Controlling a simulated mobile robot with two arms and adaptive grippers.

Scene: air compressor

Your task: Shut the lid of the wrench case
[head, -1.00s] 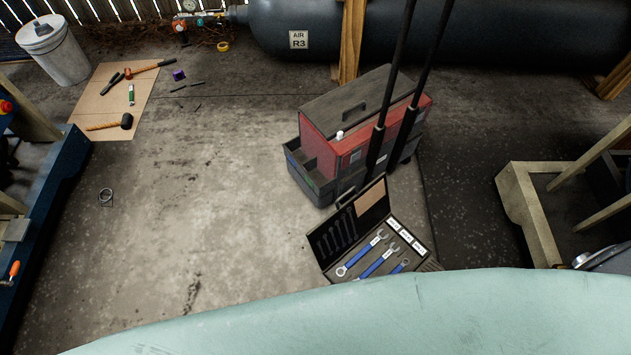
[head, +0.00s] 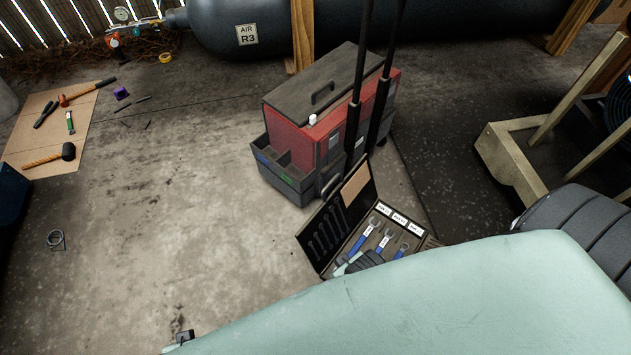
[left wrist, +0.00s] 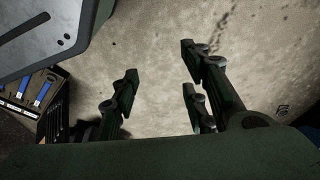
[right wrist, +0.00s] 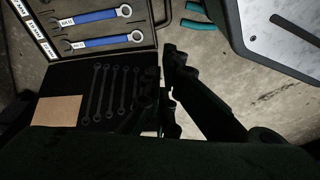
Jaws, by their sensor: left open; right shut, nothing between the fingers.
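The wrench case stands open on the floor. Its dark lid (head: 322,238), with wrench outlines and a tan patch inside, is tilted up on the left of its tray (head: 408,243). Blue-handled wrenches (head: 385,240) lie in the tray. My right gripper (head: 358,264) is shut and empty at the case's near edge, hiding part of it. In the right wrist view its fingers (right wrist: 168,95) are beside the lid's edge (right wrist: 110,95); contact cannot be told. My left gripper (head: 184,338) is at the bottom of the head view, apart from the case. The left wrist view shows its fingers (left wrist: 160,90) open over bare floor.
A red and black toolbox (head: 320,120) with two upright black handle poles stands just behind the case. A wooden frame (head: 520,150) is at right. A tan board (head: 45,145) with hand tools lies at left.

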